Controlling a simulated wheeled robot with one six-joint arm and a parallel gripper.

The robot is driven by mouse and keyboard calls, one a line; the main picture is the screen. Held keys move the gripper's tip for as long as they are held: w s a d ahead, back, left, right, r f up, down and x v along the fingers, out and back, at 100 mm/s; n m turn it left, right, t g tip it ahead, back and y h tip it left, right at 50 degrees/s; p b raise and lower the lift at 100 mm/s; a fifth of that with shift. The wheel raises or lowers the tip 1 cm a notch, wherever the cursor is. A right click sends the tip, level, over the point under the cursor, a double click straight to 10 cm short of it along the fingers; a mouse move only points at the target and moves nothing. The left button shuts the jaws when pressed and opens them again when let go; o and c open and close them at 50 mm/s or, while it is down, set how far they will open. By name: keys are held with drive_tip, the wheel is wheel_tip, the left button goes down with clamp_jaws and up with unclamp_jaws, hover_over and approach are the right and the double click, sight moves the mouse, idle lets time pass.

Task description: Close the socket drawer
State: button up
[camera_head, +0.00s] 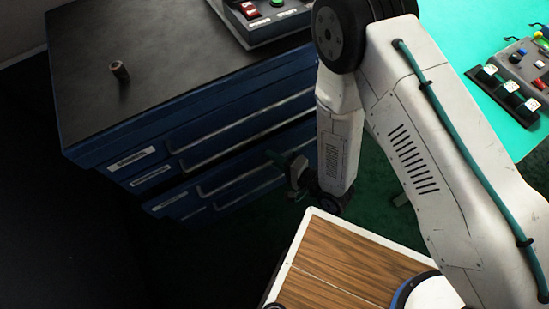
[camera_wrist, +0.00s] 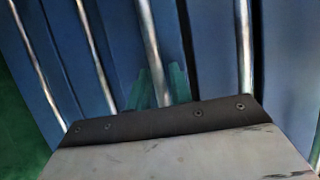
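The blue drawer cabinet (camera_head: 190,120) stands at the left in the head view, with long silver handles and small white labels too blurred to read. A dark gap shows below the second labelled drawer front (camera_head: 152,176), which appears to stick out; I cannot tell which drawer is the socket drawer. My gripper (camera_head: 276,158) is at the cabinet's right part, close to the drawer fronts. In the wrist view its teal fingers (camera_wrist: 158,86) lie over a silver handle (camera_wrist: 148,40). I cannot tell if they touch it or how far apart they are.
A small brown cylinder (camera_head: 120,70) stands on the dark cabinet top. A control box (camera_head: 268,20) with red and green buttons sits at its back. A wood-topped surface (camera_head: 345,262) is at the bottom. A teal table (camera_head: 500,125) with control panels is at the right.

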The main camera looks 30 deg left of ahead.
sight(270, 149)
clamp_jaws()
drive_tip(key=w+a, duration=0.1)
drive_tip(key=a, duration=0.1)
drive_tip(key=w+a, duration=0.1)
drive_tip(key=shift+w+a, duration=0.2)
drive_tip(key=shift+a, duration=0.15)
drive_tip(key=shift+w+a, duration=0.15)
unclamp_jaws()
drive_tip(key=shift+a, duration=0.1)
drive_tip(key=shift+r, duration=0.1)
drive_tip(key=v, duration=0.8)
